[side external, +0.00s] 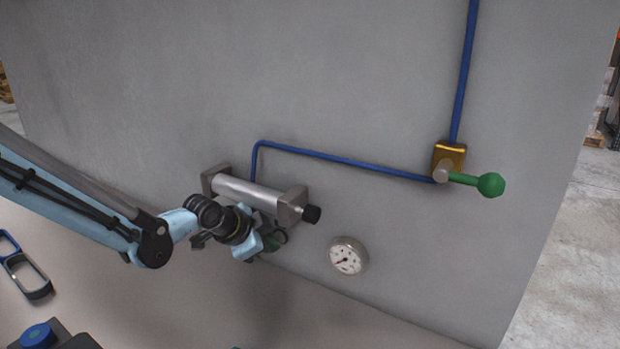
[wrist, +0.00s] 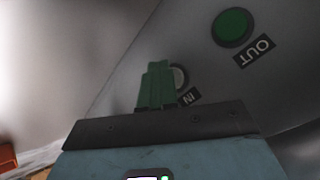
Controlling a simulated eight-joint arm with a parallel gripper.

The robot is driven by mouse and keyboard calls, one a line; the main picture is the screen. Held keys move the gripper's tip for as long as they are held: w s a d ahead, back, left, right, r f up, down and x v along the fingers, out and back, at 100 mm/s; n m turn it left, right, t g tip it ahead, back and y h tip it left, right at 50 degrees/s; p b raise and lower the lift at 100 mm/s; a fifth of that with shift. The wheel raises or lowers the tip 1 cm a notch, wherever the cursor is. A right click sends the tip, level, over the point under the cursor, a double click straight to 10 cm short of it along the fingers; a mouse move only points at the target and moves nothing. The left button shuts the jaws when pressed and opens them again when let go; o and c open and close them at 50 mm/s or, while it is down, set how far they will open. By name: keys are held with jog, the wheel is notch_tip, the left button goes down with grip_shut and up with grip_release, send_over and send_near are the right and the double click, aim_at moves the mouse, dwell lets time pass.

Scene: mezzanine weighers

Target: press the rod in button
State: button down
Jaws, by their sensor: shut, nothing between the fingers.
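The IN button (wrist: 180,76) is pale and round, with a black IN label (wrist: 188,96) beside it in the wrist view. My gripper's green fingers (wrist: 157,84) are shut and empty, and they cover part of this button. I cannot tell whether they touch it. A green OUT button (wrist: 232,27) with its own label sits up and to the right of it. In the side view my gripper (side external: 276,238) is close to the wall, just below a silver cylinder (side external: 247,194). The cylinder's rod ends in a black knob (side external: 312,214) at its right. My gripper hides the buttons there.
A round gauge (side external: 347,256) is on the wall right of my gripper. A green-handled valve (side external: 488,185) and blue pipe (side external: 340,159) are farther right and above. Blue and grey loops (side external: 30,277) and a blue knob (side external: 38,336) are at lower left.

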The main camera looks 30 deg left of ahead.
jog(key=shift+s+r, duration=0.35)
jog(key=shift+r, duration=0.1)
jog(key=shift+s, duration=0.15)
jog(key=shift+s, duration=2.45)
jog(key=s+a+r+n+g, duration=0.1)
jog(key=s+a+r+n, duration=0.1)
jog(key=s, duration=0.4)
jog(key=s+a+r+n+y, duration=0.1)
jog(key=s+a+r+n, duration=0.1)
jog(key=s+r+n, duration=0.2)
jog(key=s+n, duration=0.2)
jog(key=s, duration=0.1)
jog(key=shift+a+r+n+g, duration=0.25)
jog(key=shift+a+n+g, duration=0.05)
jog(key=shift+a+g, duration=0.1)
